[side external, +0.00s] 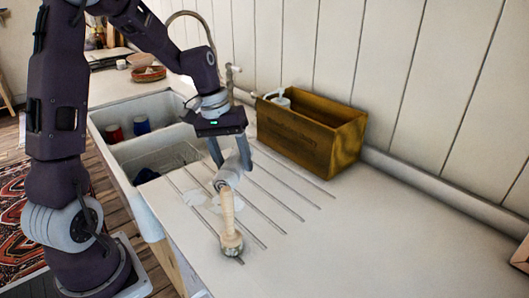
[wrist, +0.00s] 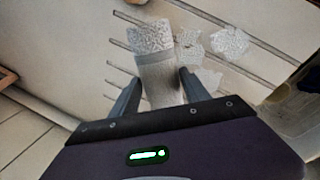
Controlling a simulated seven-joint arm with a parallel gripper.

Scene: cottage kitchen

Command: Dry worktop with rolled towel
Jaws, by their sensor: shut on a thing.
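The rolled towel is a pale grey-white roll with a rough, fluffy far end. In the side view the towel (side external: 229,174) hangs tilted below my gripper (side external: 231,158). In the wrist view the towel (wrist: 155,68) lies between the two fingers of my gripper (wrist: 158,82), which are shut on it. Its lower end is at or just above the grooved worktop (side external: 330,235); I cannot tell whether it touches. Shiny wet patches (side external: 195,198) lie on the grooves beside the towel.
A wooden box (side external: 318,135) with a pump bottle (side external: 281,99) is behind, by the wall. The white sink (side external: 160,108), with red and blue cups, is left.

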